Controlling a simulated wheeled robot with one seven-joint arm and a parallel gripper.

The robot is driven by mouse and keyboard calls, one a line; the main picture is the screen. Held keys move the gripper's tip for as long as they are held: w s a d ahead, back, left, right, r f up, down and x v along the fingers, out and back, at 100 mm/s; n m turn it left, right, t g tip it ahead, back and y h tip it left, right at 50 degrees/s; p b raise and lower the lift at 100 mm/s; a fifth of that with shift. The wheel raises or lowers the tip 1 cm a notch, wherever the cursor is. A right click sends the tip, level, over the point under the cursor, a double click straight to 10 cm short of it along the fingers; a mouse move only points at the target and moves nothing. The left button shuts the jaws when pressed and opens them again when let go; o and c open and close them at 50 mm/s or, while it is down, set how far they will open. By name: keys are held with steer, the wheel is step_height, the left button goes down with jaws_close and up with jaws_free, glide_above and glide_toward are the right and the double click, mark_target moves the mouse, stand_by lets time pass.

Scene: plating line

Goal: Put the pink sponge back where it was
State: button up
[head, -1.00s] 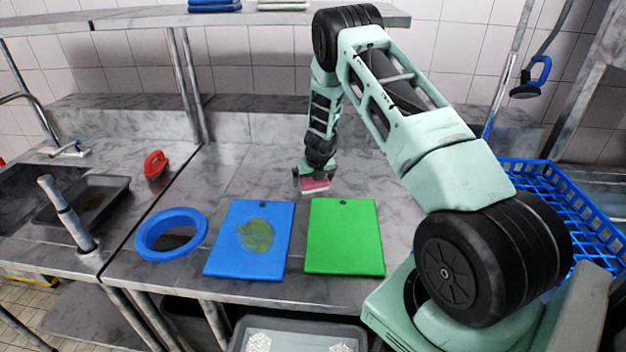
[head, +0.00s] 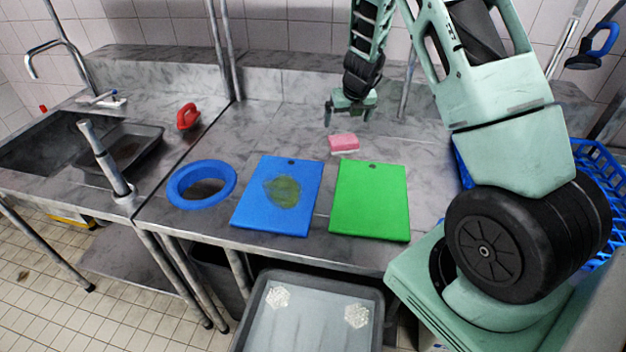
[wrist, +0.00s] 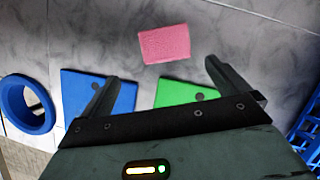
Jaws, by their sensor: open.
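The pink sponge (head: 343,143) lies on the steel counter just behind the green board, with a pale lower edge showing. It also shows in the wrist view (wrist: 164,44), lying beyond my fingertips. My gripper (head: 348,112) is open and empty, raised above the counter behind the sponge and apart from it. In the wrist view its two fingers (wrist: 160,75) are spread wide with nothing between them.
The green board (head: 369,201) and the blue board (head: 277,196) with a yellow-green smear lie at the counter's front. A blue ring (head: 202,204) surrounds a counter opening. A red-handled tool (head: 187,116) lies left. A blue rack (head: 590,190) stands right.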

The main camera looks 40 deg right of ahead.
steer(key=s+a+r+n+y, duration=0.2)
steer(key=s+a+r+n, duration=0.1)
steer(key=a+n, duration=0.55)
steer(key=s+a+r+n+g+y, duration=0.1)
steer(key=s+a+r+n, duration=0.3)
steer(key=a, duration=0.8)
steer(key=s+a+r+n+y, duration=0.1)
steer(key=a+r+n+y, duration=0.1)
steer(key=a+n, duration=0.7)
steer(key=s+a+r+n+g, duration=0.2)
steer(key=s+a+r+n, duration=0.1)
steer(key=s+a+n, duration=0.75)
steer(key=s+r+n+g+h, duration=0.1)
steer(key=s+r+n+h, duration=0.1)
steer(key=s+n, duration=1.4)
steer(key=shift+a+h, duration=0.3)
steer(key=shift+a, duration=0.15)
